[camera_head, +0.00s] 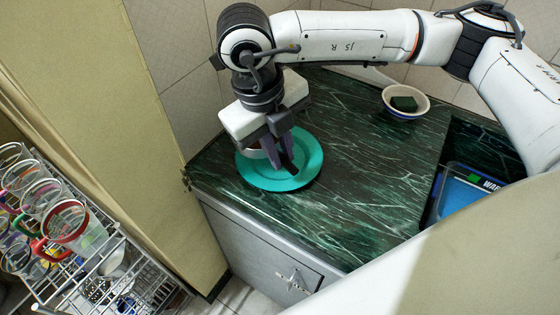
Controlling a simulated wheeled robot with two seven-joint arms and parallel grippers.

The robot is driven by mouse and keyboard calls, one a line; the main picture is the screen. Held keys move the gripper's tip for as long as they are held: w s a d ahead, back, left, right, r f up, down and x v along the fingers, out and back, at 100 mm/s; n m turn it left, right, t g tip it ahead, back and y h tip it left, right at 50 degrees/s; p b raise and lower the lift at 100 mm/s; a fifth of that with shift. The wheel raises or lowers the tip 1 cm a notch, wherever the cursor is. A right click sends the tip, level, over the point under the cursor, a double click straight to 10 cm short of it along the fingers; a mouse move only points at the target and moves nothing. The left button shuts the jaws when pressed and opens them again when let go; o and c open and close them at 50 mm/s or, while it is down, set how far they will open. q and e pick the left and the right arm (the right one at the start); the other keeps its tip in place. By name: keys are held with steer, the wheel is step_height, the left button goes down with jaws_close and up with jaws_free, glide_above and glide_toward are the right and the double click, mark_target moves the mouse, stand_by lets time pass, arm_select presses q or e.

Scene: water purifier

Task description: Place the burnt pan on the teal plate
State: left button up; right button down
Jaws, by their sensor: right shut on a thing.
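The teal plate (310,160) lies on the dark green marble counter near its left end. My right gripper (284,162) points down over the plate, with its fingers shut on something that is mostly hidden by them. A small pale curved edge (251,153) shows just left of the fingers, over the plate. It appears to be part of the burnt pan, but the rest of the pan is hidden. I cannot tell whether it touches the plate. My left gripper is not in view.
A white bowl (405,101) with a dark green block stands at the counter's back right. A blue-bottomed tray (460,192) sits at the right. A wire rack (100,260) with several glasses stands lower left. The counter's middle is clear.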

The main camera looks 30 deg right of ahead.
steer(key=x, duration=0.2)
steer(key=a+x, duration=0.1)
steer(key=x, duration=0.1)
steer(key=shift+d+f, duration=0.1)
steer(key=shift+f, duration=0.05)
steer(key=shift+f, duration=0.1)
steer(key=shift+f+b, duration=0.45)
steer(key=c, duration=1.7)
jaws_free()
steer(key=shift+c, duration=0.2)
steer(key=shift+r, duration=0.1)
